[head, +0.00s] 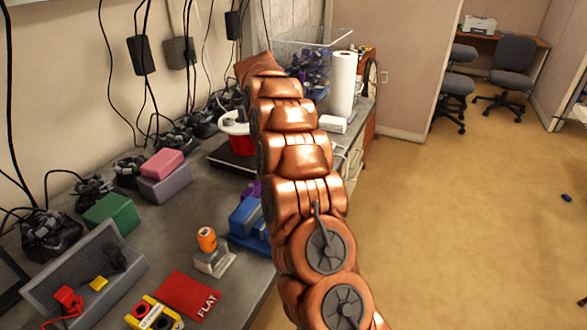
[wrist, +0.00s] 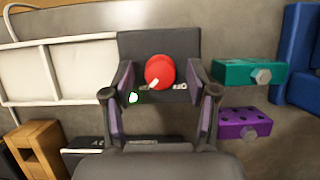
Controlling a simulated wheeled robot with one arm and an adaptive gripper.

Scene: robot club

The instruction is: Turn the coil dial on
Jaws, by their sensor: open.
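The red round dial (wrist: 160,71) with a white pointer mark is on the front of a black unit (wrist: 158,40) in the wrist view. The pointer slants to the lower left. Small white lettering beneath the dial is too small and partly hidden to read. A small green light (wrist: 133,98) shows at its lower left. My gripper (wrist: 160,84) is open, with one finger to each side of the dial in the picture and nothing held; whether the fingers touch it I cannot tell. In the head view my arm hides the gripper and dial.
A teal block (wrist: 236,73) and a purple block (wrist: 234,122), both with bolts, lie right of my gripper. A white rack (wrist: 65,68) is on the left.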

